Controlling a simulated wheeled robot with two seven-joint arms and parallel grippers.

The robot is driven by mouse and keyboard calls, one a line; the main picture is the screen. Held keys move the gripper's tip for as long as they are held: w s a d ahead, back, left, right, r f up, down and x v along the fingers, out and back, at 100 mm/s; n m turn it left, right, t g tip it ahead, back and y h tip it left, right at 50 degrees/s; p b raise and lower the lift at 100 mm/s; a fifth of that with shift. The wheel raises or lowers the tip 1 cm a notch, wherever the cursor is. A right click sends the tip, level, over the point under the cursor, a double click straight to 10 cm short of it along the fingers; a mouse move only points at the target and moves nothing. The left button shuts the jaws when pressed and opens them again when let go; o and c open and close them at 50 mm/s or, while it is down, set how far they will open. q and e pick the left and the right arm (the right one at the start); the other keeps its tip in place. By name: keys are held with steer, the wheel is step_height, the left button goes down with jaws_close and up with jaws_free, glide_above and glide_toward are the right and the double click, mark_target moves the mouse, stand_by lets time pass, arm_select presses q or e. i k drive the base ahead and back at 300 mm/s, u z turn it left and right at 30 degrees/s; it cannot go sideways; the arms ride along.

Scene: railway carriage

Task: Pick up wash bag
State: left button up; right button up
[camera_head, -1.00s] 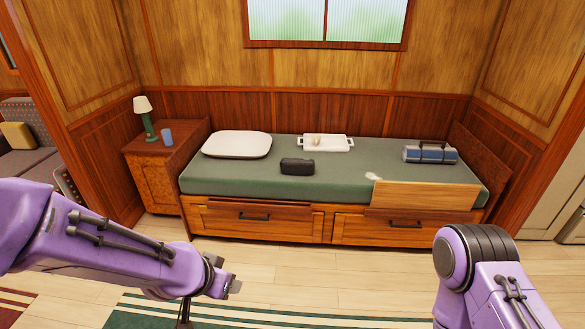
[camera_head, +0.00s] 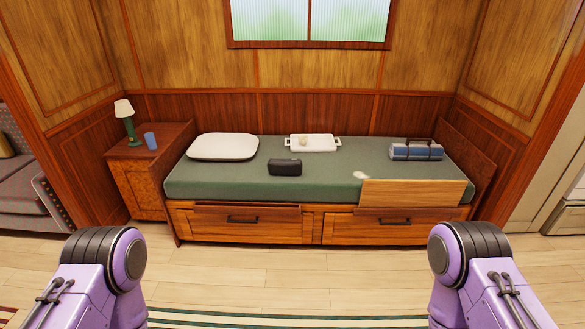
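Neither gripper is in the picture, and nothing of mine touches the pouch.
A white pillow (camera_head: 223,146), a white tray (camera_head: 313,143) with a small pale item and a blue roll with dark straps (camera_head: 416,150) lie on the bunk. A wooden board (camera_head: 412,193) rises at its front right. A cabinet (camera_head: 145,185) holds a lamp (camera_head: 127,123) and blue cup (camera_head: 151,140). Floor ahead is clear.

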mark_target(276, 167)
steer(key=z, duration=0.25)
steer(key=i, duration=2.7)
steer(key=u, duration=0.2)
